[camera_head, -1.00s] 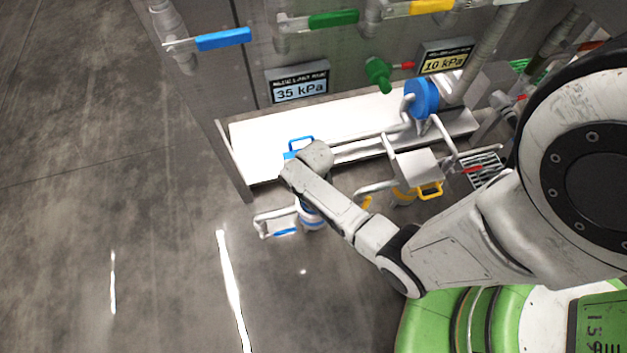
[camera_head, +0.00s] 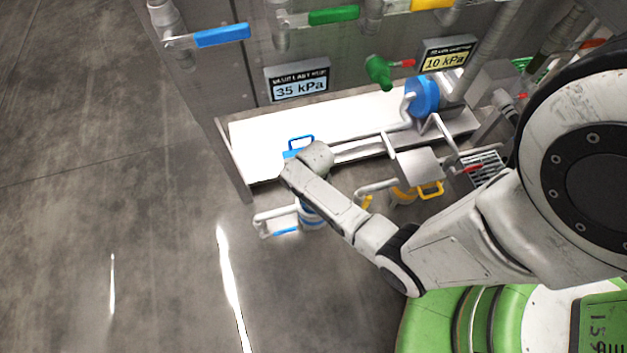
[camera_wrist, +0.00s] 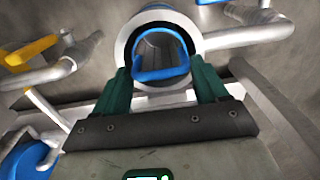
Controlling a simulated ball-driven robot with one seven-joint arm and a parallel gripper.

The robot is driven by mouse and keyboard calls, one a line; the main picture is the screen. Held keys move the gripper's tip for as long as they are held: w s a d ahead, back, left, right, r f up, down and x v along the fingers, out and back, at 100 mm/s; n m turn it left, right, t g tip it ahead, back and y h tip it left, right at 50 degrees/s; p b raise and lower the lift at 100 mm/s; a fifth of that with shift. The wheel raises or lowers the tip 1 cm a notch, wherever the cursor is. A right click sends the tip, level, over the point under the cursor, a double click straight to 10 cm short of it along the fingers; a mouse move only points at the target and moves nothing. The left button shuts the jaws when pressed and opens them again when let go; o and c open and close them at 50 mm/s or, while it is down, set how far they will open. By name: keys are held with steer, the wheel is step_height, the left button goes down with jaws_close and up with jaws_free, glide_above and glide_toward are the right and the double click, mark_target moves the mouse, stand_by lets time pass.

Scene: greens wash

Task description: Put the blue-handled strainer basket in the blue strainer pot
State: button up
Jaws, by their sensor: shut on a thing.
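The blue strainer pot (camera_head: 313,217) stands below the white ledge in the head view, partly behind my arm. In the wrist view its pale round rim (camera_wrist: 125,45) shows at top centre. The strainer basket's blue handle (camera_wrist: 165,74) and its dark grey inside lie between my gripper's green fingers (camera_wrist: 163,84), which are shut on the basket. The basket overlaps the pot's mouth; I cannot tell how deep it sits. In the head view my wrist link hides the gripper and basket.
A blue loop handle (camera_head: 301,139) shows on the white ledge (camera_head: 258,140), just behind my wrist. The yellow strainer (camera_head: 404,194) stands to the right, with pipes around it. A blue-gripped lever (camera_head: 286,231) sticks out left of the pot. Open floor lies left.

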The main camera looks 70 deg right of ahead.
steer(key=shift+f, duration=0.3)
steer(key=o, duration=1.5)
step_height(320, 180, up, 11)
steer(key=p, duration=0.4)
steer(key=shift+p, duration=0.4)
steer(key=shift+s+d+f, duration=0.1)
